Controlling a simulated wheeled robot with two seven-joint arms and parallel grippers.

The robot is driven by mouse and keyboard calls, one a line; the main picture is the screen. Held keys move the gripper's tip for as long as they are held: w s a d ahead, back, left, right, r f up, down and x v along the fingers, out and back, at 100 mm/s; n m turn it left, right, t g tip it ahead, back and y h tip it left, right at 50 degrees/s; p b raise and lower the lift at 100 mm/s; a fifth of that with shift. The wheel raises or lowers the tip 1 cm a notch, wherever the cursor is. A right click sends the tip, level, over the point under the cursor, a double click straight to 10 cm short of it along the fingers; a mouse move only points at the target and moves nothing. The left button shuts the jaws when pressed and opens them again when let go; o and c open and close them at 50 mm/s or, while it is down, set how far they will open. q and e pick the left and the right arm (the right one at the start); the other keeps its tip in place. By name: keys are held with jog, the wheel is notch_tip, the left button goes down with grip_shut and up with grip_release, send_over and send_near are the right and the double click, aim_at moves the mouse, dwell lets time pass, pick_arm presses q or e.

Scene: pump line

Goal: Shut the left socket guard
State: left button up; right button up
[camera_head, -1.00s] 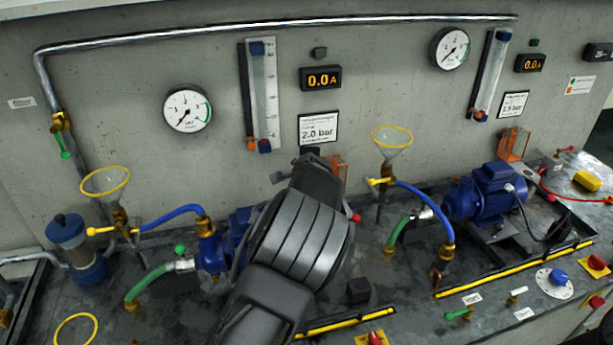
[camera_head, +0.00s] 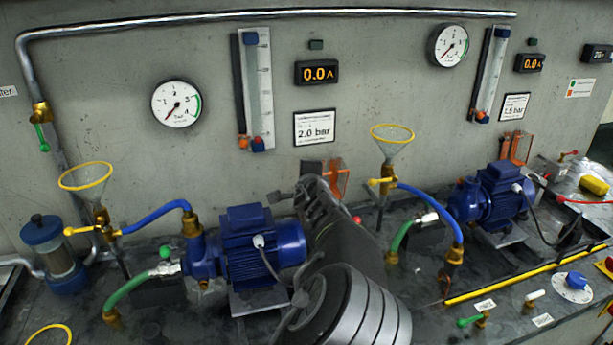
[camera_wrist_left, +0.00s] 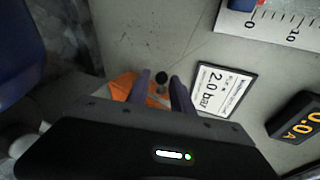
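The left socket guard (camera_head: 338,178) is an orange see-through flap standing raised by the wall, below the 2.0 bar label. My left gripper (camera_head: 316,180) is right in front of it and hides its lower left part and the socket. In the left wrist view the orange guard (camera_wrist_left: 122,86) shows beside and partly behind the left finger. The two fingers of my left gripper (camera_wrist_left: 161,92) are apart, with grey wall and a small dark round knob (camera_wrist_left: 161,77) between them. Whether a finger touches the guard cannot be told. My right gripper is not in view.
The left blue pump (camera_head: 250,245) is left of my arm. A yellow-rimmed funnel (camera_head: 392,136) and blue hose (camera_head: 430,203) are close on the right. The right socket guard (camera_head: 520,147), also orange, is raised beyond the right pump (camera_head: 492,195).

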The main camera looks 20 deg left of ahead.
pick_arm(q)
jog(key=shift+r, duration=0.1)
jog(key=v, duration=0.7)
jog(key=shift+s+d+b, duration=0.2)
jog(key=shift+s+b, duration=0.15)
dwell(0.4)
